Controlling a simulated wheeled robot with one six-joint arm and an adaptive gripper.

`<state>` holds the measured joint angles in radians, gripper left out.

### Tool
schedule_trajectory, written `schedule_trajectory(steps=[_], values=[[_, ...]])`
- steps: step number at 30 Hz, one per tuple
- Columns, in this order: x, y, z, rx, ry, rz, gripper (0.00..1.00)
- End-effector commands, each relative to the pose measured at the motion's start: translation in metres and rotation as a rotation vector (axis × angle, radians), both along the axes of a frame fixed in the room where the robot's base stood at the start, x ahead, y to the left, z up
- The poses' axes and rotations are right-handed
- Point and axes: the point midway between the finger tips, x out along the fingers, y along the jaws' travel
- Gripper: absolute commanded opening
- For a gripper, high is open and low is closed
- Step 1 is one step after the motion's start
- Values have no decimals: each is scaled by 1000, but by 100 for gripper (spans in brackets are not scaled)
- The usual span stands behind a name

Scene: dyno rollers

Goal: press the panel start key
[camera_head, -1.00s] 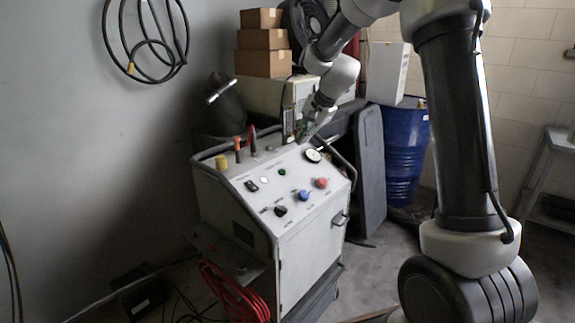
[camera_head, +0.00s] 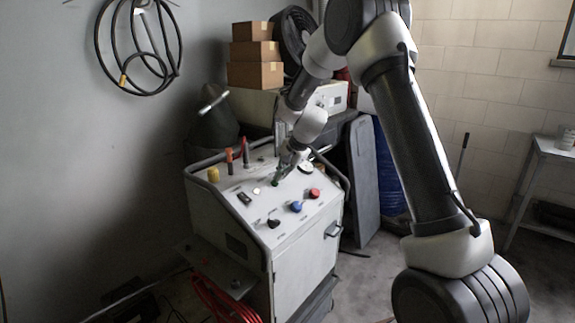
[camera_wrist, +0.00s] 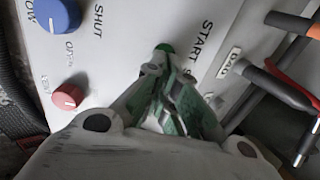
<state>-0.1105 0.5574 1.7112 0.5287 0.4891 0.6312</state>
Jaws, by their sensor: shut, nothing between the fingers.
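The control panel (camera_head: 230,212) is the sloped, light grey top of a cabinet. The green start key shows in the wrist view (camera_wrist: 165,47), beside the printed word START. My gripper (camera_wrist: 162,66) is shut and empty, its fingertips pointing at the green key and partly covering it. In the head view my gripper (camera_head: 279,177) is down at the panel, with a bit of green at its tip. The tips are at or just over the key; I cannot tell whether it is pressed in.
Orange-tipped handles (camera_head: 245,152) and a yellow cap (camera_head: 213,174) stand along the back left. A rail runs round the panel edge.

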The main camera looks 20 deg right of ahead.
Motion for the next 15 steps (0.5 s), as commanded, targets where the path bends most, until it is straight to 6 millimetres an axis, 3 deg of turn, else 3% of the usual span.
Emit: schedule_trajectory(steps=[6,15], values=[[6,4,-12,0,-1,1,0],[6,4,-13,1,-1,0,0]])
